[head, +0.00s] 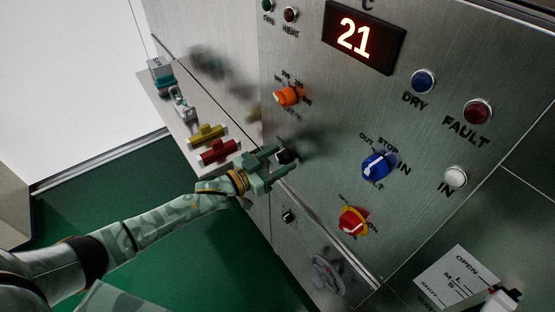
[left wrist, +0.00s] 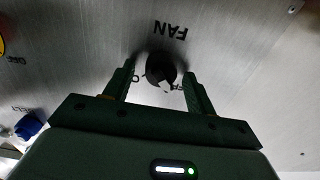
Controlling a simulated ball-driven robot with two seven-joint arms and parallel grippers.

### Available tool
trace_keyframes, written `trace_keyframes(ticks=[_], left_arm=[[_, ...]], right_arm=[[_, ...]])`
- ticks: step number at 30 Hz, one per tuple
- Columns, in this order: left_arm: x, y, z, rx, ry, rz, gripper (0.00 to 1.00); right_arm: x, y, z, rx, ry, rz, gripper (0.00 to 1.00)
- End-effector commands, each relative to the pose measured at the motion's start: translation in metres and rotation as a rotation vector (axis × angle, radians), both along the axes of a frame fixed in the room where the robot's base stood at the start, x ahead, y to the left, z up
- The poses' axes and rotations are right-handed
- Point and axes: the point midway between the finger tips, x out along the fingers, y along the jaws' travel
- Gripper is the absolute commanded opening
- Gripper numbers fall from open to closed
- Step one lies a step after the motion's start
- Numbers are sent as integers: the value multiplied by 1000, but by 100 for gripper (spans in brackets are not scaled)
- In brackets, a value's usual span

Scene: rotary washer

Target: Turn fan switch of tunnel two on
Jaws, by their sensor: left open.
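The fan switch (left wrist: 160,68) is a black round knob with a white pointer, below the label FAN, which appears upside down in the left wrist view. In the head view the black knob (head: 286,156) shows at the left part of the steel panel, partly covered by my gripper. My left gripper (head: 279,163) is open at the knob. In the left wrist view its two fingers (left wrist: 160,76) stand on either side of the knob, with small gaps visible. Part of the ON/OFF lettering is hidden by the fingers.
An orange knob (head: 288,96), a blue knob (head: 378,166) and a red-yellow knob (head: 354,221) sit on the same panel. A display (head: 364,37) reads 21. Yellow (head: 208,134) and red (head: 220,151) handles are left of the gripper. Green floor lies below.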

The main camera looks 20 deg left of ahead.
Motion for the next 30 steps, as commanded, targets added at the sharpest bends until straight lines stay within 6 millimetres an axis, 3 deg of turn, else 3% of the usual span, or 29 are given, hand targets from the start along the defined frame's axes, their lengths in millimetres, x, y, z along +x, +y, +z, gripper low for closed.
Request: trace_keyframes(ticks=[1,5,6,17,30], left_arm=[[0,0,0,0,0,0,50],[0,0,0,0,0,0,14],[0,0,0,0,0,0,13],[-1,0,0,39,-30,1,13],[-1,-1,0,301,-237,2,13]], right_arm=[[0,-1,0,-1,0,1,0],[0,-2,0,-3,-1,2,0],[0,-3,0,-3,-1,2,0],[1,-3,0,-4,-1,1,0],[1,-3,-1,-4,-1,1,0]])
